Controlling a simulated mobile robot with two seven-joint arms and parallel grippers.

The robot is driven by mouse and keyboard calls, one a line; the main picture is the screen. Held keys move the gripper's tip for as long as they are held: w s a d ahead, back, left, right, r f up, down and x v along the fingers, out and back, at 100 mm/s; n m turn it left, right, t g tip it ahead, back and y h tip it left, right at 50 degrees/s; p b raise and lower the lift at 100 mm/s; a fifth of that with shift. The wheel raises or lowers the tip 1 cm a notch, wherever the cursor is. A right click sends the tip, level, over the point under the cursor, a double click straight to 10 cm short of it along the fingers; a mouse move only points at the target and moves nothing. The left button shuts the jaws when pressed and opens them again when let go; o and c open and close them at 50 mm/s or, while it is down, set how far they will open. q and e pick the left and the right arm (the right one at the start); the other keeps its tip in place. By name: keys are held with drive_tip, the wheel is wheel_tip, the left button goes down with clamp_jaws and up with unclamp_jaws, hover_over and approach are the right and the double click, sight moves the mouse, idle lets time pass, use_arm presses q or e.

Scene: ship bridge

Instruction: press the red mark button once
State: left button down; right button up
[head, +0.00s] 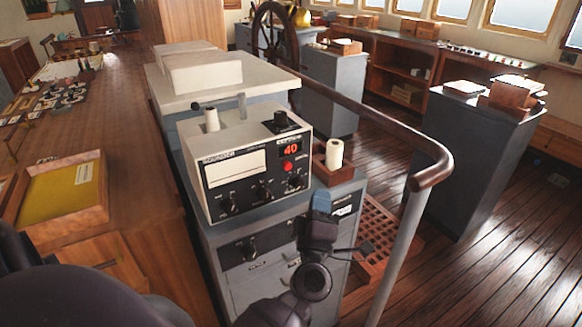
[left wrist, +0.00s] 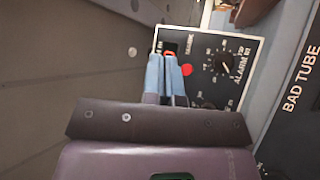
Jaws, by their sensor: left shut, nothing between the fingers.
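The red mark button (head: 288,166) is a small round red button on the dark front panel of the echo sounder (head: 222,206), just below its red "40" display (head: 290,149). My left gripper (head: 321,203), with blue fingertips, is shut and empty in front of the unit, lower right of the button in the head view. In the left wrist view the shut blue fingers (left wrist: 167,76) point at the panel, with the red button (left wrist: 187,70) uncovered just to their right. The fingertips partly cover the display. I cannot tell how far they are from the panel. My right gripper is not in view.
Black knobs (head: 264,190) sit below and beside the button. A wooden box with a paper roll (head: 335,154) stands right of the unit. A handrail (head: 431,176) runs along the right. A wooden chart table with a yellow-bottomed tray (head: 62,190) is at left.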

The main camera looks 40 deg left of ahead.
sight(287, 166)
use_arm(q)
drive_tip(key=shift+a, duration=0.15)
drive_tip(key=shift+w+a, duration=0.55)
drive_tip(key=shift+a, duration=0.75)
drive_tip(key=shift+w+a, duration=0.6)
drive_tip(key=shift+a, duration=0.75)
drive_tip(key=shift+w+a, duration=0.55)
drive_tip(key=shift+a, duration=0.75)
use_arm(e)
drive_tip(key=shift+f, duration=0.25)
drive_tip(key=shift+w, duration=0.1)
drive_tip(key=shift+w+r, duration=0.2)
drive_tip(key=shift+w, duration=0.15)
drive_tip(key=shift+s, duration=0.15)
